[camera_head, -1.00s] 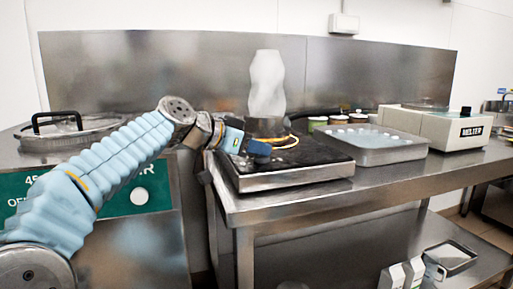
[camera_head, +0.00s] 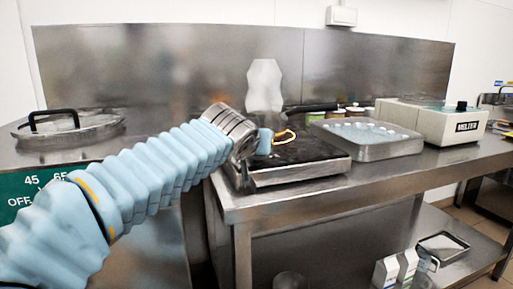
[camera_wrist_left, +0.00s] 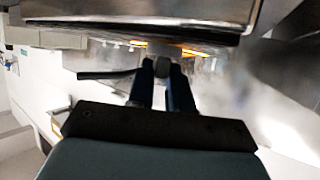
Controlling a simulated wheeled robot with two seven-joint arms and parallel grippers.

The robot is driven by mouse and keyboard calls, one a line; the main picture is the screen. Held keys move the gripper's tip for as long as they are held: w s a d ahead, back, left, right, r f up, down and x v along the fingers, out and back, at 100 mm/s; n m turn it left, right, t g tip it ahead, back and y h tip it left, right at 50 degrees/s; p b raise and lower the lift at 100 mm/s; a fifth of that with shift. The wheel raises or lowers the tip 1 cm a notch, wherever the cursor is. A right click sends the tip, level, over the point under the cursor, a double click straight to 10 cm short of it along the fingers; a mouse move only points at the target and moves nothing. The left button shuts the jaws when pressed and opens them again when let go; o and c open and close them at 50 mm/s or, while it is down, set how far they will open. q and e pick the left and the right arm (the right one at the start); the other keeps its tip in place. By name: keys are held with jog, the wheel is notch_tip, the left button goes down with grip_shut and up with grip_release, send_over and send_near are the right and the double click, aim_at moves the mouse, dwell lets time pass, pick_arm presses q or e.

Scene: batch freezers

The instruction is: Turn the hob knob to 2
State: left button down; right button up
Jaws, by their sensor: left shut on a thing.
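The hob (camera_head: 300,174) is a flat black-topped unit with a steel front, at the left end of the steel bench. An orange glowing curve (camera_head: 287,135) shows on its top. The hob knob (camera_wrist_left: 163,68) is a small grey round piece in the wrist view, below the hob's edge in that picture. My left gripper (camera_wrist_left: 163,76) is shut on it, with its dark blue fingers on either side. In the head view my own wrist hides the knob and fingertips. The knob's setting cannot be read.
A pale translucent wavy shape (camera_head: 265,86) rises behind the hob, near a black handle (camera_head: 312,107). A steel tray (camera_head: 367,145) and a melter (camera_head: 440,122) stand to the right. A lidded machine (camera_head: 68,128) is at left. Cartons (camera_head: 386,270) stand on the lower shelf.

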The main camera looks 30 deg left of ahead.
pick_arm(q)
jog(key=shift+n+y, duration=0.3)
jog(key=c, duration=1.1)
grip_release()
jog(key=shift+s+d, duration=0.1)
jog(key=b+v, duration=0.1)
jog(key=v, duration=1.2)
jog(key=shift+s+r, duration=0.25)
